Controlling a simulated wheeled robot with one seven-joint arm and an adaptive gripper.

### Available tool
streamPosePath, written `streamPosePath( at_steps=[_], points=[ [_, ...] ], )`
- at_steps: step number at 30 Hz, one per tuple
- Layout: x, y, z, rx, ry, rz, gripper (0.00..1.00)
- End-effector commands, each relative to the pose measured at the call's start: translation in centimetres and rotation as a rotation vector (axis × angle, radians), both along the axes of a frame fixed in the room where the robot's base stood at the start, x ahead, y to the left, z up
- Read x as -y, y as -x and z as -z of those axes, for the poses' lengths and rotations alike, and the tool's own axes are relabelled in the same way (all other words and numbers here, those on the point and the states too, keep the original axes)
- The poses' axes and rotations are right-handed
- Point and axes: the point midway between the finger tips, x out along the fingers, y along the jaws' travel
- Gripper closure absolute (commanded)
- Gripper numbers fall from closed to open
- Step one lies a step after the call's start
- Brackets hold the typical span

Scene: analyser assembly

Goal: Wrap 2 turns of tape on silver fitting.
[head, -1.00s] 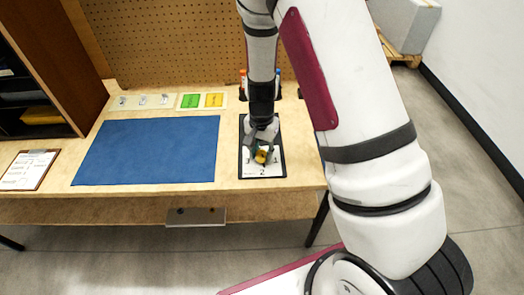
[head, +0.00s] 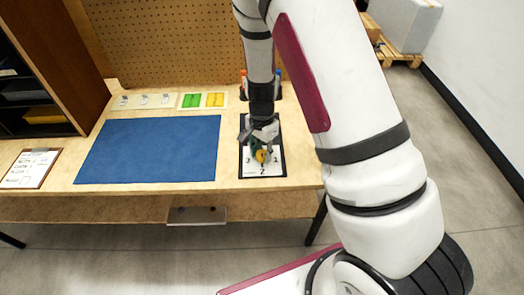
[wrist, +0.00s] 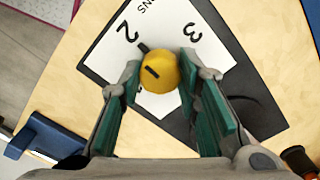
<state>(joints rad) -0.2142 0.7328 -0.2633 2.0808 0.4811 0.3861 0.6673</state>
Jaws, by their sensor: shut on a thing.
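A yellow knob (wrist: 160,72) with a dark line on top sits on a white card (wrist: 112,58) with printed numbers. A dark pointer beside the knob points toward the 2. My gripper (wrist: 158,76) is shut on the knob, one green-padded finger on each side. In the head view the knob (head: 261,156) shows just below my gripper (head: 262,148). Three small silver fittings (head: 144,100) stand in a row at the back left of the table. Which one the task means, I cannot tell. I cannot make out any tape for sure.
The card lies on a black board (head: 243,170) at the table's right end. A blue mat (head: 150,150) lies bare to the left. Green (head: 191,100) and yellow (head: 215,100) pieces lie behind it. A clipboard (head: 30,168) is at far left. Red- and blue-topped items stand behind my gripper.

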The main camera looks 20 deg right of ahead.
Motion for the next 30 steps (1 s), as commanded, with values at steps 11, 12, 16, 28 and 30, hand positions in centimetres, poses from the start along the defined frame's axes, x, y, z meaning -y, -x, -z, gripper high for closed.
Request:
streamPosePath(
  at_steps=[11,12,16,28,30],
  points=[
    [0.0,0.0,0.0,0.001,0.0,-0.002,0.49],
    [0.0,0.0,0.0,0.001,0.0,-0.002,0.49],
    [0.0,-0.1,-0.5,0.002,0.0,-0.003,0.49],
    [-0.1,-0.2,-7.8,0.006,-0.001,-0.004,0.49],
    [-0.1,-0.1,-9.1,0.005,0.0,-0.004,0.49]
  ],
)
